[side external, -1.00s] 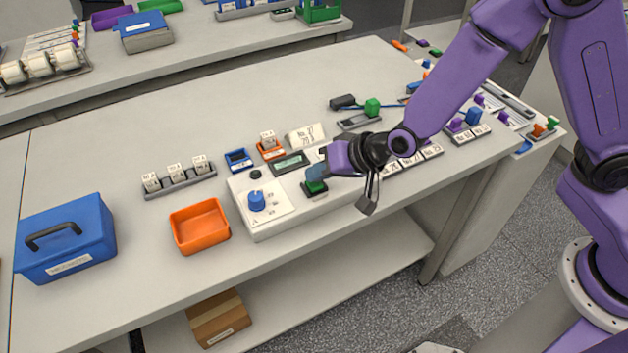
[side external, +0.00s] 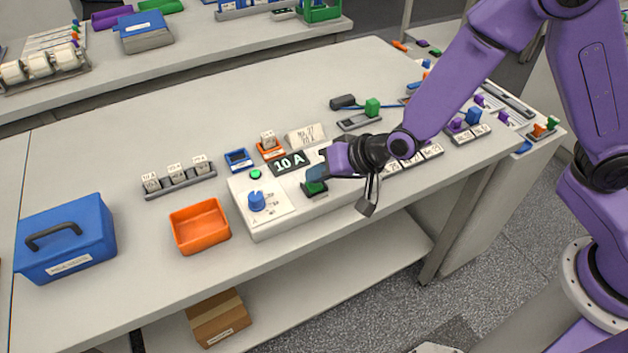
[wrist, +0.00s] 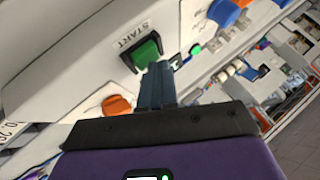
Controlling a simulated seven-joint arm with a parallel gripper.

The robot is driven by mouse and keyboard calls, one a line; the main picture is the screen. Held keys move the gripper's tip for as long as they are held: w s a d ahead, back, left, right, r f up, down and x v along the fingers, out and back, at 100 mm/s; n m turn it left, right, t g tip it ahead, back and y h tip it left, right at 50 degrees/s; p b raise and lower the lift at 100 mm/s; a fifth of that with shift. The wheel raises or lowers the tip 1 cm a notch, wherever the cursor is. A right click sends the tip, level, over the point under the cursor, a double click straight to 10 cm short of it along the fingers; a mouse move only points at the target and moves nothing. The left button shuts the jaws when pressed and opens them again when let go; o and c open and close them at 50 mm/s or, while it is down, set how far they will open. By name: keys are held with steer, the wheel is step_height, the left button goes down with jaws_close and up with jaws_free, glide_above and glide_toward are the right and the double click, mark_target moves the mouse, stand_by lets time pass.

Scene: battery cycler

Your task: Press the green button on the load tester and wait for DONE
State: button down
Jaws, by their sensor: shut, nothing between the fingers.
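The load tester (side external: 290,225) is a white box on the bench with a blue dial (side external: 256,201) on its face. Its display (side external: 290,162) reads "10 A" in white on black, and a small round lamp (side external: 255,174) is lit green. The green button (side external: 314,187) sits on a dark base at the tester's right part. In the wrist view the green button (wrist: 146,50) is beside the label START. My gripper (side external: 316,175) is shut and empty, its tips at the button; the wrist view shows the tips (wrist: 158,70) against its edge. How far the button is pressed is hard to tell.
An orange tray (side external: 200,226) and a blue case (side external: 65,239) stand left of the tester. A rack of labelled blocks (side external: 180,181) and a small blue-framed device (side external: 238,160) lie behind. Several labelled pieces sit under my arm to the right.

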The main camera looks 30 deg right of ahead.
mark_target(320, 185)
steer(key=shift+r, duration=0.85)
steer(key=shift+r, duration=2.5)
steer(key=s+d+r+n+g+h, duration=0.2)
steer(key=s+d+n, duration=0.5)
steer(key=s+d, duration=0.4)
steer(key=s+d+r+n+g+h, duration=0.2)
steer(key=s+d+n+g, duration=0.3)
steer(key=s+d, duration=0.7)
steer(key=s+n+h, duration=0.1)
steer(key=s+n, duration=0.1)
steer(key=s, duration=0.1)
steer(key=shift+s+d, duration=0.3)
steer(key=shift+s, duration=0.05)
stand_by(0.6)
